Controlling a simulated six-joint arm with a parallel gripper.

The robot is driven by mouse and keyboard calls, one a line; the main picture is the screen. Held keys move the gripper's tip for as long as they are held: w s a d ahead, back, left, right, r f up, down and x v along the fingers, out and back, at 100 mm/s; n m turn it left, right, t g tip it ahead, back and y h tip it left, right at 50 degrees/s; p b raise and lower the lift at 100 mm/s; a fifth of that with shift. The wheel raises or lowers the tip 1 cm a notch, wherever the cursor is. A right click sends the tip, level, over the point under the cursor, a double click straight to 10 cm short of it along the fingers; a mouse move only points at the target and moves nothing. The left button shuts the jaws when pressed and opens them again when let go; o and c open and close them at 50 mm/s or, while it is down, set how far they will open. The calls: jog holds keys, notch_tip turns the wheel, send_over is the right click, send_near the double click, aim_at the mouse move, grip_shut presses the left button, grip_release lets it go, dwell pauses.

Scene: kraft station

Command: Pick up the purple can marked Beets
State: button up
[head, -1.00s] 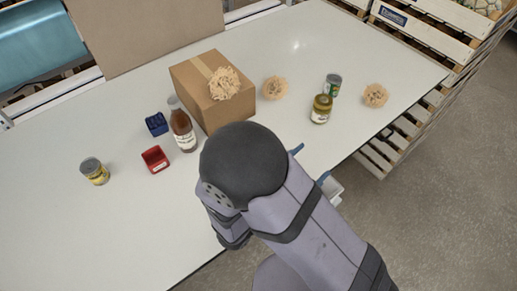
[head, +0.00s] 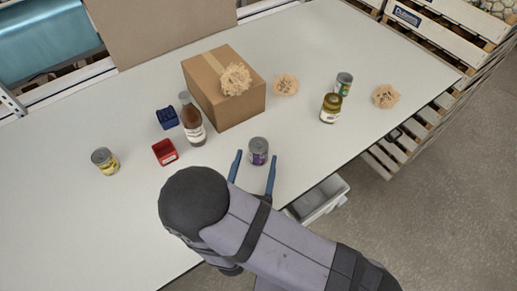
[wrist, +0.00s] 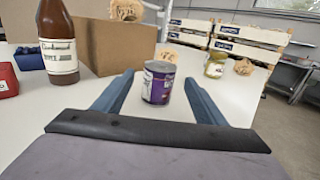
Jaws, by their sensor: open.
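The purple can (head: 258,153) stands upright on the white table in front of the cardboard box. In the wrist view the purple can (wrist: 158,83) shows a purple and white label, whose words are too small to read. My gripper (head: 255,170) is open, with its two blue fingers pointing at the can, one on each side. The can sits at the fingertips, and I cannot tell if either finger touches it. In the wrist view my gripper (wrist: 158,95) has the can centred between its fingers.
A brown bottle (head: 193,122), red bin (head: 165,152) and blue bin (head: 167,118) stand left of the can. The cardboard box (head: 228,100) is behind it. A green jar (head: 331,108), another can (head: 344,83) and shredded-paper clumps (head: 386,96) are to the right. A yellow can (head: 105,161) is far left.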

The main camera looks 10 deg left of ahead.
aim_at(256, 156)
jog(key=shift+w+d+r+p, duration=0.1)
jog(key=shift+w+p, duration=1.2)
jog(key=shift+w, duration=1.35)
jog(key=shift+c, duration=0.6)
jog(key=c, duration=1.1)
jog(key=shift+r+b, duration=0.65)
jog(key=shift+r, duration=4.2)
